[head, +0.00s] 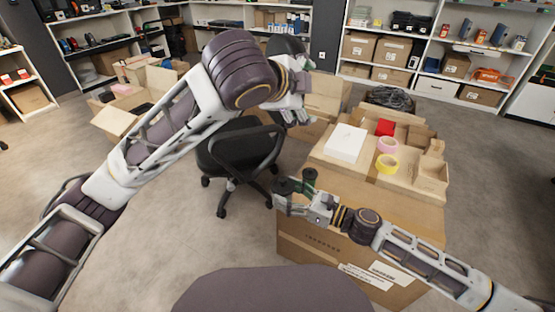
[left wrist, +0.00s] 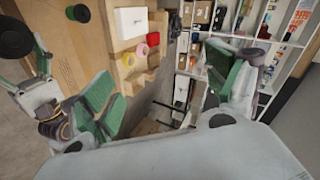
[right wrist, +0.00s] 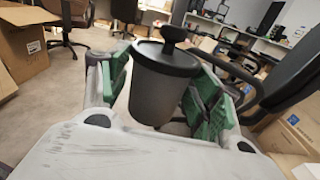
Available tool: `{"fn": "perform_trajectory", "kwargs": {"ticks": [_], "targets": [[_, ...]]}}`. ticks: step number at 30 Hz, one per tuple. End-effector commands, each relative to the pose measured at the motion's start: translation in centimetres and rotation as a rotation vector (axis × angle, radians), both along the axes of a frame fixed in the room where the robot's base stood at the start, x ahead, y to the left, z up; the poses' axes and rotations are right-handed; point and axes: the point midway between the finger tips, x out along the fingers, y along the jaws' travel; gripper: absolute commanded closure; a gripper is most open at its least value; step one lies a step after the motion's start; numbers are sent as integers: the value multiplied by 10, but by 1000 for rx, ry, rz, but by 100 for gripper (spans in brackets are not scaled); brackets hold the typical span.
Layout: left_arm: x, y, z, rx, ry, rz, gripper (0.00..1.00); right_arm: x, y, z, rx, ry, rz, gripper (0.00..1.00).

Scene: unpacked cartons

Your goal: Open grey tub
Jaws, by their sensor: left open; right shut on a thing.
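The grey tub (right wrist: 158,88) is a dark, tapered round pot. Its flat lid (right wrist: 165,58) has a black knob (right wrist: 173,36) and sits on the rim with no visible gap. My right gripper (right wrist: 155,95) is shut on the tub's sides and holds it about upright. In the head view the tub (head: 283,187) shows small and dark in my right gripper (head: 290,194), left of the carton's front part. My left gripper (head: 295,113) is open and empty, higher up and apart from the tub. In the left wrist view the lid (left wrist: 14,38) lies at the left edge, outside the open fingers.
A big carton (head: 325,245) carries a white box (head: 345,143), a red box (head: 385,128), pink tape (head: 388,145) and yellow tape (head: 386,165). A black office chair (head: 238,150) stands behind my grippers. Open cartons (head: 115,118) are at left. Shelves line the back.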

Motion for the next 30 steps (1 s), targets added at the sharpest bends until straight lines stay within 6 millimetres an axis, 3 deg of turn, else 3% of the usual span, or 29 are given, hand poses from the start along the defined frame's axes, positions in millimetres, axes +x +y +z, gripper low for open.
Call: {"fn": "perform_trajectory", "kwargs": {"ticks": [3, 12, 21, 30], "targets": [[-2, 1, -26, 121, 23, -48, 12, 0, 0, 0, 1, -1, 0, 79], [-13, 6, -76, 397, 60, -203, 12, 0, 0, 1, 1, -1, 0, 79], [-26, 15, -107, 628, 72, -385, 12, 0, 0, 1, 1, -1, 0, 79], [-37, 27, -123, 820, 60, -579, 12, 0, 0, 0, 1, -1, 0, 79]]}}
